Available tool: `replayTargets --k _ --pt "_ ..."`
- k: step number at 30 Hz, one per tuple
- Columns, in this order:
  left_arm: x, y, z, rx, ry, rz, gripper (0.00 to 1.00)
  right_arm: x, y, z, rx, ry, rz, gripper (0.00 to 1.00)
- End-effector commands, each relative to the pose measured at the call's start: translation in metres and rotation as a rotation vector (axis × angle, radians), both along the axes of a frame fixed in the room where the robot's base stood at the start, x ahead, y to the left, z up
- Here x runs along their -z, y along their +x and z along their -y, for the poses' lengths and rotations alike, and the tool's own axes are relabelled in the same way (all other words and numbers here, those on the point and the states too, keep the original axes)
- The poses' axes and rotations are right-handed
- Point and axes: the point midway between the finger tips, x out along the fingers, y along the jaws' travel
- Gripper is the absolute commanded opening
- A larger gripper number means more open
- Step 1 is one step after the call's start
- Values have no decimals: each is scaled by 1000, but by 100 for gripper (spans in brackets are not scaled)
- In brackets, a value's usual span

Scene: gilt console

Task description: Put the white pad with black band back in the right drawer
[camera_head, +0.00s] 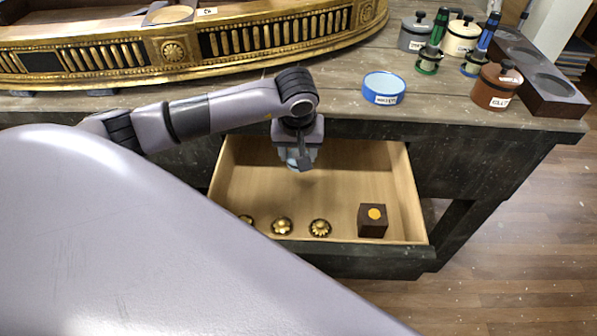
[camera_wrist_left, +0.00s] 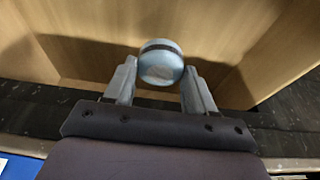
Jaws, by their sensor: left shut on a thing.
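The white pad with a black band (camera_wrist_left: 161,66) looks pale bluish in the left wrist view. It sits between the two fingers of my left gripper (camera_wrist_left: 160,82), which is shut on it. In the head view my left gripper (camera_head: 299,160) points down over the back part of the open drawer (camera_head: 340,160), and the pad is mostly hidden by the fingers. The drawer is pulled out from under the worktop, with a pale wood inside. In the left wrist view the drawer floor lies below the pad. My right gripper is not in view.
In the drawer's front are several gold domed knobs (camera_head: 320,228) and a dark cube with a yellow dot (camera_head: 372,221). The drawer's middle is clear. On the worktop are a blue round tin (camera_head: 383,88), a brown pot (camera_head: 496,86) and a long gilt piece (camera_head: 170,50).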

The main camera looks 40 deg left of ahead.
Motion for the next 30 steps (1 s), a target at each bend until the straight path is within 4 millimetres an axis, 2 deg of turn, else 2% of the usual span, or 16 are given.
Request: replayTargets --k 1,3,11,17,27,28,30 --pt "12 -1 1 0 -2 -3 30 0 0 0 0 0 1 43" --pt "22 -1 1 1 -1 -2 30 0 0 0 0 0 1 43" --pt "41 0 1 1 -1 0 30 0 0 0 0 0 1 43" --pt "71 0 1 1 -2 -1 30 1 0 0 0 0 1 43" --pt "76 0 0 1 0 2 30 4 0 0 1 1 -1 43" --pt "75 0 0 1 0 1 61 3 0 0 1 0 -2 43" --pt "75 0 0 1 0 1 80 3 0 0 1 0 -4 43"
